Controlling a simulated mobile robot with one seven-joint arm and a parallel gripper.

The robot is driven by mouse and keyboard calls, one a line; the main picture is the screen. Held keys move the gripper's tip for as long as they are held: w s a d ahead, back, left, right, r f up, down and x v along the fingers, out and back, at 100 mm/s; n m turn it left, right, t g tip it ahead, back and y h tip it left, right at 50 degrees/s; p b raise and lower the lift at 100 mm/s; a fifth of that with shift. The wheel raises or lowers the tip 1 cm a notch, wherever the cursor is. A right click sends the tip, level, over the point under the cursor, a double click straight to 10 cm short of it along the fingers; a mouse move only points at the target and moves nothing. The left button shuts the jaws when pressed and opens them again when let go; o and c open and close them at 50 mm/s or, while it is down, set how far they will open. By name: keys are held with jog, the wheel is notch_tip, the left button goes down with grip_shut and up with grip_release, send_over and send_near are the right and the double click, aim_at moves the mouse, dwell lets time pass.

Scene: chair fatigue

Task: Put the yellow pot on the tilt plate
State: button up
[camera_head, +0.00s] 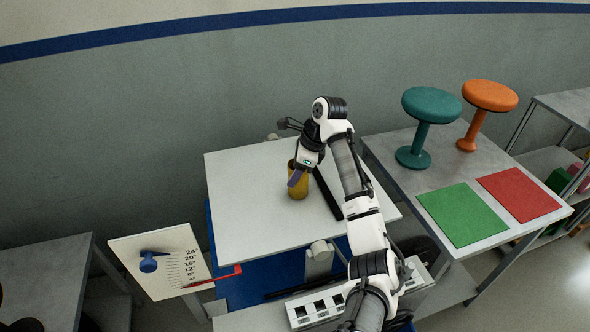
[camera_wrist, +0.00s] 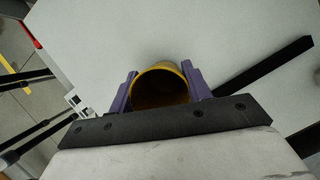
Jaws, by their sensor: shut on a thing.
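The yellow pot (camera_head: 298,181) is an open-topped cylinder at the middle of the light grey tilt plate (camera_head: 245,205). In the wrist view the pot (camera_wrist: 160,84) sits between the two purple fingers of my gripper (camera_wrist: 160,88), and I look down into its dark inside. My gripper (camera_head: 297,176) reaches it from above, with one purple finger showing across its near side. The gripper is shut on the pot. The pot looks upright. Its base appears at or very near the plate surface, but I cannot tell whether it touches.
A black bar (camera_head: 328,194) lies along the plate right of the pot. The right table holds a teal stool (camera_head: 431,105), an orange stool (camera_head: 490,95), a green mat (camera_head: 462,214) and a red mat (camera_head: 519,195).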

jog(key=o, duration=1)
jog(key=shift+f, duration=0.1)
jog(key=b+v, duration=0.1)
jog(key=v, duration=1.1)
jog(key=shift+b, duration=0.3)
